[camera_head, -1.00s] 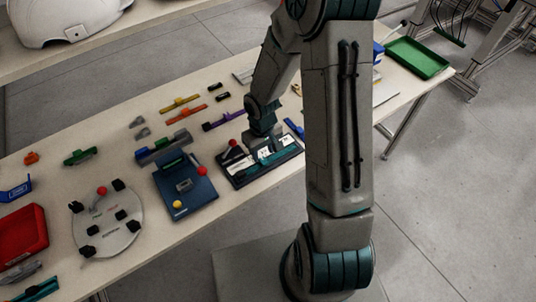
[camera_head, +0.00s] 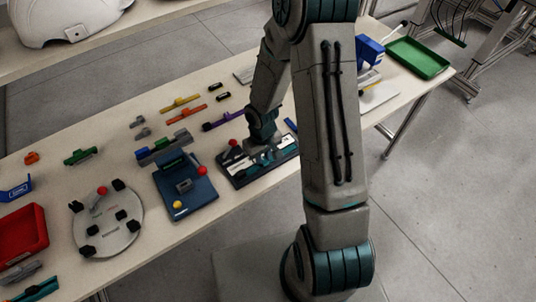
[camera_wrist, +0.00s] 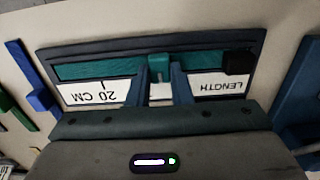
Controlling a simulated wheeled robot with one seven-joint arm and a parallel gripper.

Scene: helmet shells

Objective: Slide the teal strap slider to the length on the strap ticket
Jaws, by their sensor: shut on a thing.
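The strap board (camera_head: 236,180) lies on the table in the head view, with my gripper (camera_head: 268,153) low over it and hiding much of it. In the wrist view the dark board (camera_wrist: 100,50) carries a long teal strap (camera_wrist: 100,66). The teal slider (camera_wrist: 159,68) sits on the strap, between the two blue-grey fingers of my gripper (camera_wrist: 160,80), which is shut on it. The labels are upside down: "20 CM" (camera_wrist: 100,93) with a tick mark to the left, "LENGTH" (camera_wrist: 222,87) to the right. A black block (camera_wrist: 238,63) sits at the strap's right end.
A blue fixture board (camera_head: 190,205) with red and yellow knobs stands left of the strap board. A round grey plate (camera_head: 105,240) and a red tray (camera_head: 22,232) lie further left. A green tray (camera_head: 418,58) is at the far right. Several small coloured parts lie behind.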

